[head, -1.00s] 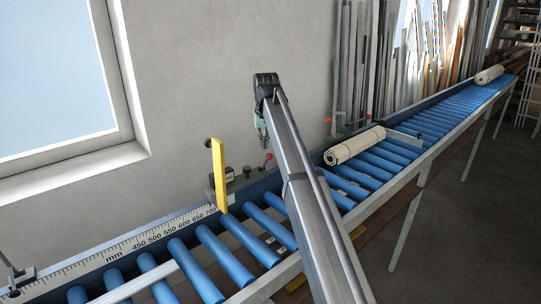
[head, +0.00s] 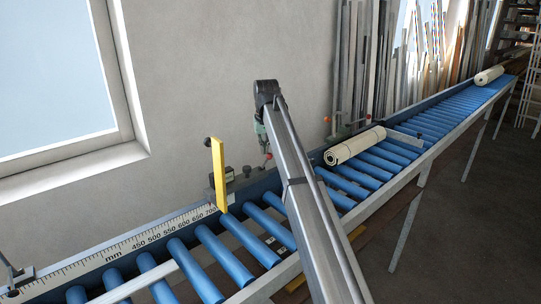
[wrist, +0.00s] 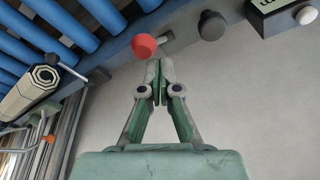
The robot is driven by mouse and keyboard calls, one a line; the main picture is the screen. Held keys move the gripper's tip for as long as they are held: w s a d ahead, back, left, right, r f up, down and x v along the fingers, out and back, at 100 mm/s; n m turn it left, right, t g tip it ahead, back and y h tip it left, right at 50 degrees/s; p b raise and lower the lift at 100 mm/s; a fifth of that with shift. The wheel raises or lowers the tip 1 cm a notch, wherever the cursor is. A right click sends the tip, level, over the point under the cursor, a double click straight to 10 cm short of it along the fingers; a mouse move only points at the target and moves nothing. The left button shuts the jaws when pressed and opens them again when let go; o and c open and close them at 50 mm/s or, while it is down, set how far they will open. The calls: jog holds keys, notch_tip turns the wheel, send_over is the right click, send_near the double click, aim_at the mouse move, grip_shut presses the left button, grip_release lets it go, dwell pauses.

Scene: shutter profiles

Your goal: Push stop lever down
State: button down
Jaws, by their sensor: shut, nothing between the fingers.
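A lever with a red knob (wrist: 144,46) stands at the back edge of the roller conveyor, near the wall. The red knob also shows in the head view (head: 268,157). My gripper (wrist: 159,62) is shut and empty. Its fingertips are very close to the red knob; I cannot tell whether they touch it. In the head view my gripper (head: 262,143) hangs just above the knob, partly hidden by my arm. A yellow upright bar (head: 218,175) with a black knob (head: 208,141) stands further left.
A dark round knob (wrist: 212,25) and a dark box with a white knob (wrist: 308,15) are beside the lever. A cream roll (head: 354,146) lies on the blue rollers (head: 222,257) to the right. A measuring scale (head: 120,243) runs along the left. The wall is close behind.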

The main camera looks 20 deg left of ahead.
jog(key=shift+s+d, duration=0.1)
jog(key=shift+d, duration=0.1)
jog(key=shift+s+d+f, duration=0.2)
jog(key=shift+s+d, duration=0.15)
jog(key=shift+d, duration=0.25)
jog(key=shift+s+d+f, duration=0.2)
jog(key=shift+s+d, duration=0.1)
jog(key=shift+d, duration=0.3)
jog(key=shift+s+d+f, duration=0.2)
jog(key=shift+s+d, duration=0.15)
jog(key=shift+d, duration=0.25)
jog(key=shift+d+f, duration=0.1)
jog(key=shift+f, duration=0.05)
jog(key=shift+d+f, duration=0.7)
jog(key=shift+f, duration=1.4)
notch_tip(320, 180, up, 9)
jog(key=p, duration=0.3)
jog(key=shift+s+p, duration=0.4)
